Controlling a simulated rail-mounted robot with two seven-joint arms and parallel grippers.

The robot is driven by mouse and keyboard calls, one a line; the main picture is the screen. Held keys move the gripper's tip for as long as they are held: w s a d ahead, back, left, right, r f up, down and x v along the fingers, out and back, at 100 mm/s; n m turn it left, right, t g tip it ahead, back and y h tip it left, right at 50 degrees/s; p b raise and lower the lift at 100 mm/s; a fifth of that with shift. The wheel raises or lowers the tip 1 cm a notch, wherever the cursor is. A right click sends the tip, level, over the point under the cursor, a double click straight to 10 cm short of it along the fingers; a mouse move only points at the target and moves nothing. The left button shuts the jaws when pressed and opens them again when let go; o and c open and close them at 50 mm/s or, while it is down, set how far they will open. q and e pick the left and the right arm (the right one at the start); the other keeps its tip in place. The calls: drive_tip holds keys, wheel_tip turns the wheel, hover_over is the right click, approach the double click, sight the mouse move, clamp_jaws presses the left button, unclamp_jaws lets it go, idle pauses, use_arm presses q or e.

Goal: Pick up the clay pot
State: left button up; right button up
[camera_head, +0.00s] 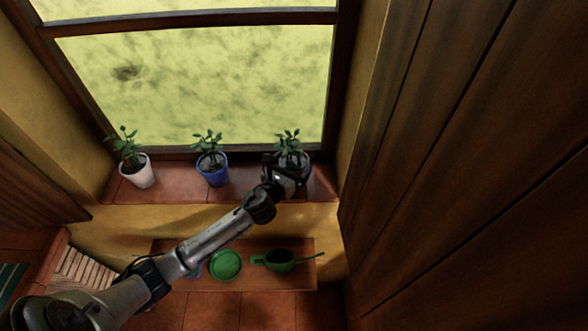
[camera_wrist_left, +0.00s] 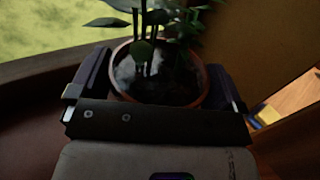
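The clay pot, with an orange-brown rim and a leafy plant, shows in the left wrist view (camera_wrist_left: 168,86). In the head view it stands at the right end of the window sill, mostly behind my left gripper (camera_head: 286,172), with its plant (camera_head: 289,142) above. In the left wrist view the fingers of my left gripper (camera_wrist_left: 158,92) lie on either side of the pot, close to its rim. I cannot tell whether they press on it. The lower part of the pot is hidden. My right gripper is not in view.
A blue pot (camera_head: 213,175) and a white pot (camera_head: 143,177) with plants stand left on the tiled sill (camera_head: 238,184). Below, a shelf (camera_head: 300,248) holds a green lid (camera_head: 225,265) and a green pan (camera_head: 279,261). A dark wooden wall (camera_head: 450,150) rises at right.

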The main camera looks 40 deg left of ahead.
use_arm(q)
drive_tip(key=c, duration=0.8)
drive_tip(key=shift+r, duration=0.1)
